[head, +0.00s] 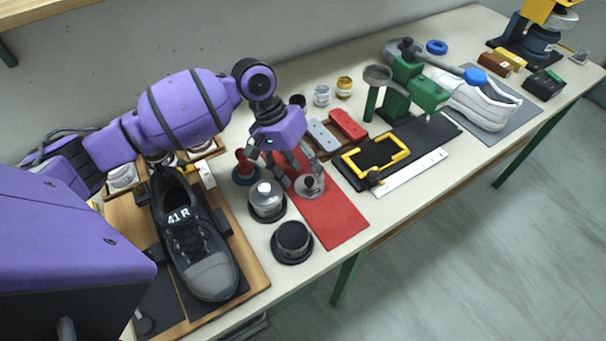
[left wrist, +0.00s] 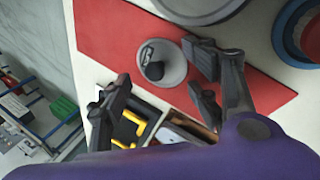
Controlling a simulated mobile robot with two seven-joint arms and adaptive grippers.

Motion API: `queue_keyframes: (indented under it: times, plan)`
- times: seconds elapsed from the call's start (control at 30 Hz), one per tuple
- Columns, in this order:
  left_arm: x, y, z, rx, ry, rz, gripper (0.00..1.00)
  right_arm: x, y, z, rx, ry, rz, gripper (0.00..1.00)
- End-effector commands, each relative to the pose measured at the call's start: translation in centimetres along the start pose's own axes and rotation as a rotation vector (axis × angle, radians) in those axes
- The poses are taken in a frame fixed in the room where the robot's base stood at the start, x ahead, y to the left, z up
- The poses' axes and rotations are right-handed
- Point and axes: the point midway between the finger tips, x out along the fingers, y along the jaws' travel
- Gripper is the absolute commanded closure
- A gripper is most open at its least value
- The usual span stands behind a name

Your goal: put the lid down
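The lid (head: 309,187) is a small grey disc with a dark knob, lying on the red mat (head: 341,228). In the left wrist view the lid (left wrist: 172,72) shows whole, flat on the mat. My left gripper (head: 294,181) is at the lid's left side in the head view. In the left wrist view its two fingers (left wrist: 160,90) are spread wide, with nothing held between them. The right finger is close to the lid; I cannot tell whether it touches. My right gripper is in neither view.
Left of the mat stand a silver-topped pot (head: 267,199), a black round pot (head: 292,241) and a red-and-blue item (head: 245,170). A black shoe (head: 196,243) lies on a wooden board. A yellow frame (head: 376,157) lies right. The mat's front is clear.

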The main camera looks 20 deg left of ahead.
Motion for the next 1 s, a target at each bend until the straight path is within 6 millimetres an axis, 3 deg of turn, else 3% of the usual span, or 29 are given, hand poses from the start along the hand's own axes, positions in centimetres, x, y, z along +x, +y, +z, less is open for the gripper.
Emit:
queue_keyframes:
  times: [0.3,0.5,1.0]
  plan:
    - [-7.5,0.0,-0.2,0.001,0.007,-0.004,0.43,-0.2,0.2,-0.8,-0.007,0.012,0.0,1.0]
    - [-10.4,0.0,-0.1,0.0,0.004,-0.002,0.43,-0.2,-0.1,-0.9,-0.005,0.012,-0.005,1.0]
    - [-11.4,0.0,0.0,0.0,0.002,-0.001,0.43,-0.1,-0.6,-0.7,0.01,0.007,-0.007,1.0]
